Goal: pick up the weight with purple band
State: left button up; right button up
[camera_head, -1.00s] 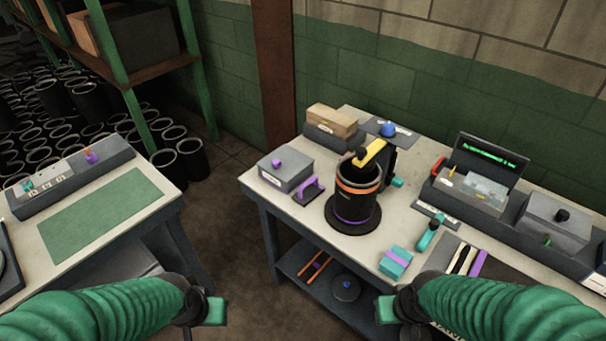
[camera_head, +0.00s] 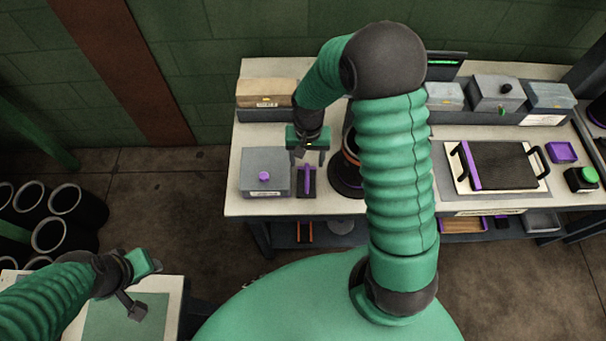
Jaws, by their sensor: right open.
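A narrow dark piece with a purple strip along it (camera_head: 306,182) lies on the workbench, right of a grey box with a purple knob (camera_head: 264,178). It has the purple band nearest my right gripper; I cannot tell for sure that it is the weight. My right gripper (camera_head: 307,157) is open and empty, pointing down above and just behind this piece. A dark cylinder on a round base (camera_head: 346,180) stands to its right, mostly hidden by my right arm. My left gripper (camera_head: 140,284) is over the lower-left table; its jaw gap is unclear.
A cardboard box (camera_head: 265,93) stands at the back left of the workbench (camera_head: 240,209). A black slab with handles and a purple edge (camera_head: 505,165) lies to the right. Grey boxes line the back. Black sleeves (camera_head: 75,205) stand on the floor at left.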

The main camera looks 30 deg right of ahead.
aim_at(306, 179)
jog(key=f, duration=0.4)
jog(key=f+p, duration=0.1)
jog(key=f, duration=0.6)
jog(key=shift+s+a+f, duration=0.1)
jog(key=shift+s+f, duration=0.15)
jog(key=shift+f, duration=0.05)
jog(key=shift+a+f, duration=0.1)
pick_arm(q)
jog(key=shift+v, duration=0.95)
pick_arm(e)
jog(key=shift+c, duration=0.4)
jog(key=c, duration=0.7)
pick_arm(q)
jog(key=shift+s+d, duration=0.2)
pick_arm(e)
grip_shut()
